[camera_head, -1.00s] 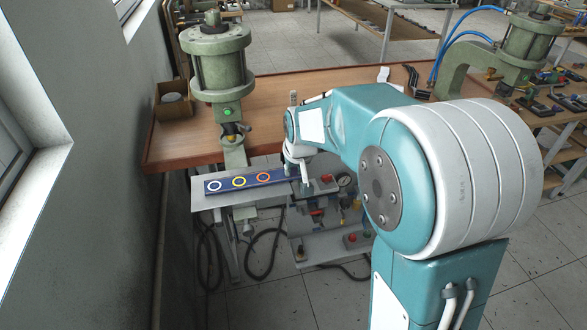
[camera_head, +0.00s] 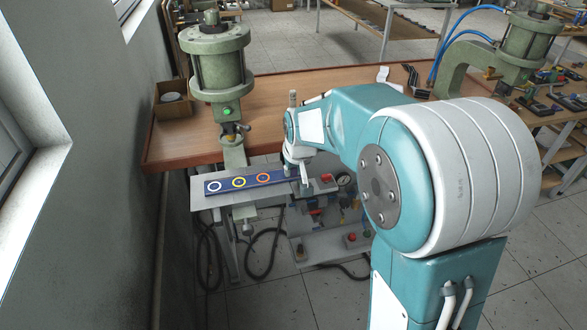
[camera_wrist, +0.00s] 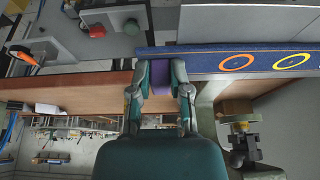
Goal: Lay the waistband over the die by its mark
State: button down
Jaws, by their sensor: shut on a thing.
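The waistband is a flat dark blue strip (camera_head: 227,184) with a white, a yellow and an orange ring along it. It lies lengthwise over a pale grey plate (camera_head: 198,201) at the foot of the left green press (camera_head: 217,75). I cannot tell whether it touches the plate. My gripper (camera_head: 297,180) is at the strip's right end. In the wrist view my gripper (camera_wrist: 160,78) is shut on a purple piece at the end of the waistband (camera_wrist: 208,62). Two orange-yellow rings show there. The die and its mark cannot be made out clearly.
A wooden bench (camera_head: 290,93) runs behind, with a cardboard box (camera_head: 174,102) at its left. A second green press (camera_head: 510,50) stands at the right. Below the strip is a unit with a gauge and red buttons (camera_head: 352,237). A wall closes the left side.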

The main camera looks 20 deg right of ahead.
jog(key=shift+f, duration=0.1)
jog(key=shift+c, duration=2.4)
grip_release()
jog(key=v, duration=1.2)
jog(key=s+f+t, duration=0.1)
jog(key=s, duration=2.2)
jog(key=shift+f, duration=0.25)
